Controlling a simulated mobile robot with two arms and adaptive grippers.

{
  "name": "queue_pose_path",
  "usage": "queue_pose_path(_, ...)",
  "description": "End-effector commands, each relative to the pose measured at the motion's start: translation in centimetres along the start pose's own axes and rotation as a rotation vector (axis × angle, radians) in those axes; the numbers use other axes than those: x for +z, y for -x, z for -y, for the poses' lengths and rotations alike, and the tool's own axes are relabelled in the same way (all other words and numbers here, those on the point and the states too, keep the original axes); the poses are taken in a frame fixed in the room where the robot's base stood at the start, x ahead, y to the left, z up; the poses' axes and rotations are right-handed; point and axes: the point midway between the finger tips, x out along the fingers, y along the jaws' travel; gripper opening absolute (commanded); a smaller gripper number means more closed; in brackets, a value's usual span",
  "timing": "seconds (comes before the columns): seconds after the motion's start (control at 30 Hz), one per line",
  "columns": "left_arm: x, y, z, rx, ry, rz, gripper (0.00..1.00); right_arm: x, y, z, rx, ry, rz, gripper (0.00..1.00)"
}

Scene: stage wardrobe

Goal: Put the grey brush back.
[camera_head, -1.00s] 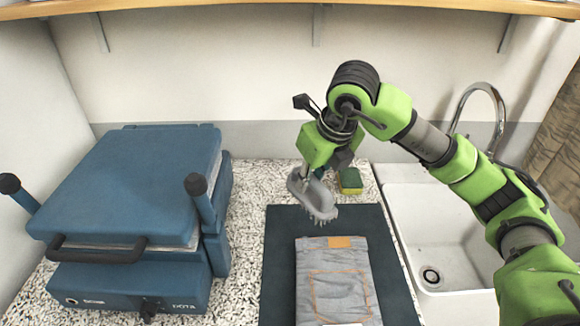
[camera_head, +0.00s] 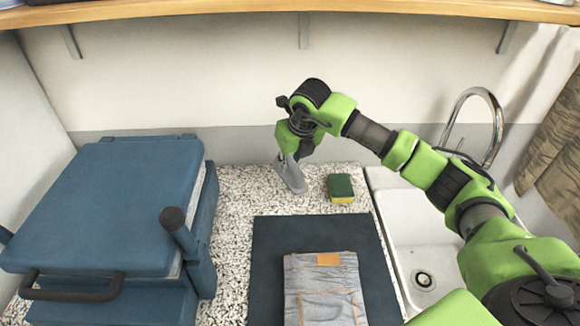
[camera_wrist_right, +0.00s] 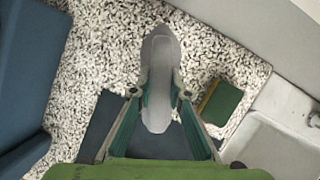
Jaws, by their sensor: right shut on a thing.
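The grey brush (camera_head: 291,176) is in my right gripper (camera_head: 285,156), at the back of the speckled counter, left of the sponge. In the right wrist view the brush (camera_wrist_right: 159,65) runs lengthwise between the two fingers (camera_wrist_right: 159,98), which are shut on it. Its bristles are hidden. It is low over the counter or on it; I cannot tell whether it touches. My left gripper is not in view.
A green and yellow sponge (camera_head: 340,188) lies right of the brush. Folded grey jeans (camera_head: 325,285) lie on a dark mat (camera_head: 268,245) in front. A blue press (camera_head: 110,205) stands left, a white sink (camera_head: 405,220) with a tap right. A shelf (camera_head: 200,12) hangs above.

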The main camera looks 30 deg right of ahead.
Motion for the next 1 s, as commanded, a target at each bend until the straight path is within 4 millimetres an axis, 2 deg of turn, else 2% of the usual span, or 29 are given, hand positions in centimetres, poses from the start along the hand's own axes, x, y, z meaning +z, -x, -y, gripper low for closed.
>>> queue_pose_path(0.13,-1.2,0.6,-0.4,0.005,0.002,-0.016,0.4,0.5,-1.5,0.5,0.0,-0.001,0.0,0.0)
queue_pose_path(0.27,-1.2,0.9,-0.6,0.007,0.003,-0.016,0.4,0.7,-2.6,0.8,-0.001,0.0,-0.002,0.0)
queue_pose_path(0.4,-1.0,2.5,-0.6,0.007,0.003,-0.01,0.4,-0.1,-4.3,0.8,-0.001,0.0,-0.003,0.0)
queue_pose_path(0.5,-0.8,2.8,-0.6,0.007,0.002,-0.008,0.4,-0.4,-5.2,0.8,0.001,0.0,-0.001,0.0)
queue_pose_path(0.87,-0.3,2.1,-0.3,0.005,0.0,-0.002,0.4,-0.6,-5.8,0.8,0.0,0.001,0.002,0.0)
queue_pose_path(0.9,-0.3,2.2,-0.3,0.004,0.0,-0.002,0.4,-0.6,-5.8,0.8,0.0,0.001,0.001,0.22)
queue_pose_path(0.93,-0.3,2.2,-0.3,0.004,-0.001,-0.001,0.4,-0.6,-5.7,0.8,0.0,0.001,0.001,0.3)
queue_pose_path(1.0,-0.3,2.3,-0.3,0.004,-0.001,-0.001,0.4,-0.6,-5.7,0.8,0.0,0.001,0.001,0.33)
